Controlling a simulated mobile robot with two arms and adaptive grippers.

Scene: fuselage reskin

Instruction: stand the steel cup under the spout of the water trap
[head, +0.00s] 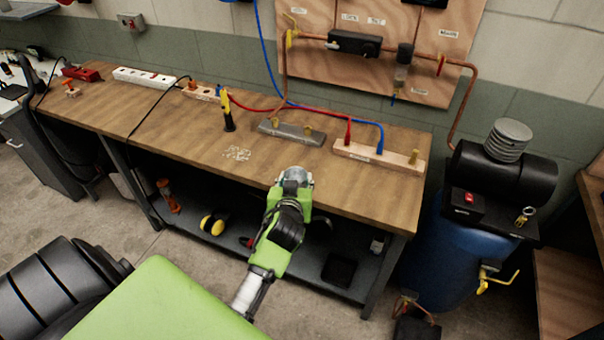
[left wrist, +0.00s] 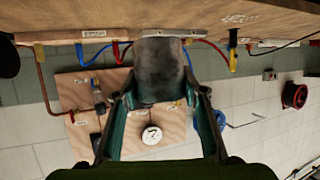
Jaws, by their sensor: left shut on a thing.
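My left gripper (head: 292,190) is over the front edge of the workbench (head: 190,130), shut on the steel cup (head: 298,174), which is mostly hidden in the head view. In the left wrist view the grey cup (left wrist: 160,68) sits between the two fingers of my left gripper (left wrist: 160,92). The water trap (head: 401,78) hangs on the wooden wall panel, beyond the cup and to its right. My right gripper is not in view.
A wooden manifold block (head: 380,157) with red and blue hoses and a grey block (head: 292,132) lie on the bench below the panel. A black compressor (head: 505,175) on a blue tank stands right of the bench. The bench's middle is largely clear.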

